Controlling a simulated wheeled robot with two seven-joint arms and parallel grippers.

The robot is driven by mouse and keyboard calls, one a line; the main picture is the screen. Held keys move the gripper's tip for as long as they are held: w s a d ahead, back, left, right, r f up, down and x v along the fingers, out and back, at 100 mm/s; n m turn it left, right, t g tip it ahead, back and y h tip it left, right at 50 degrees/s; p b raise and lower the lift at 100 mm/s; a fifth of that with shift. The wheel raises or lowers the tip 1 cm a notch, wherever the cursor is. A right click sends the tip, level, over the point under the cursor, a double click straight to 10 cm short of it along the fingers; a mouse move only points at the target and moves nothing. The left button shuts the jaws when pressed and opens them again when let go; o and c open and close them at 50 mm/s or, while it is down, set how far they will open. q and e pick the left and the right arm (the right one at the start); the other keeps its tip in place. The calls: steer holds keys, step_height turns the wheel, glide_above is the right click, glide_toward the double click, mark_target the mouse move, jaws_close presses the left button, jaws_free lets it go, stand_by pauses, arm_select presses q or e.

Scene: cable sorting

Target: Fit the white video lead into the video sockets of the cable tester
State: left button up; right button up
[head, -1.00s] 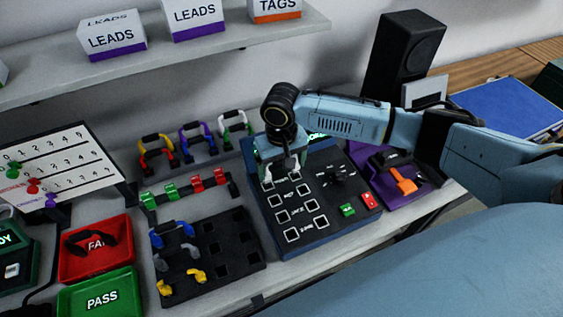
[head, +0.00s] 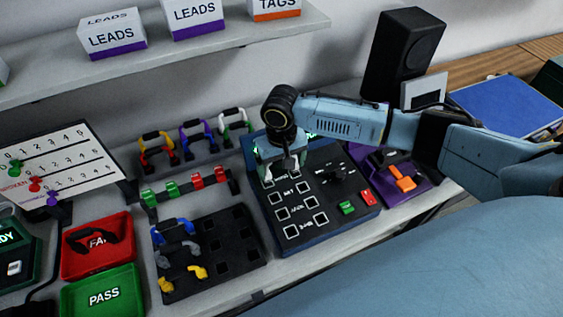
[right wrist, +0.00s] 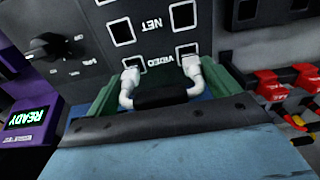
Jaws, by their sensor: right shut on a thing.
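The white video lead (right wrist: 160,97), with a black grip and two white plugs, is held between the green fingers of my right gripper (right wrist: 163,95). In the right wrist view its plugs are at the two sockets marked VIDEO (right wrist: 188,50) on the cable tester (right wrist: 155,40). The left plug overlaps its socket and the right plug is at the lower edge of its one. I cannot tell whether either is seated. In the head view my right gripper (head: 282,163) is over the upper left of the tester (head: 335,215), hiding most of the lead. My left gripper is not in view.
Coloured leads stand in a rack (head: 195,158) behind. A strip of green and red clips (head: 185,190) and a black slotted board (head: 232,262) with several leads lie left of the tester. A purple device (head: 415,190) is close on its right. Red (head: 97,262) and green (head: 102,297) trays are further left.

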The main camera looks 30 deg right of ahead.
steer(key=shift+f+p, duration=0.3)
steer(key=shift+p, duration=0.05)
stand_by(0.6)
steer(key=shift+f+p, duration=0.15)
steer(key=shift+p, duration=0.35)
stand_by(0.4)
steer(key=o, duration=0.8)
steer(key=shift+c, duration=0.2)
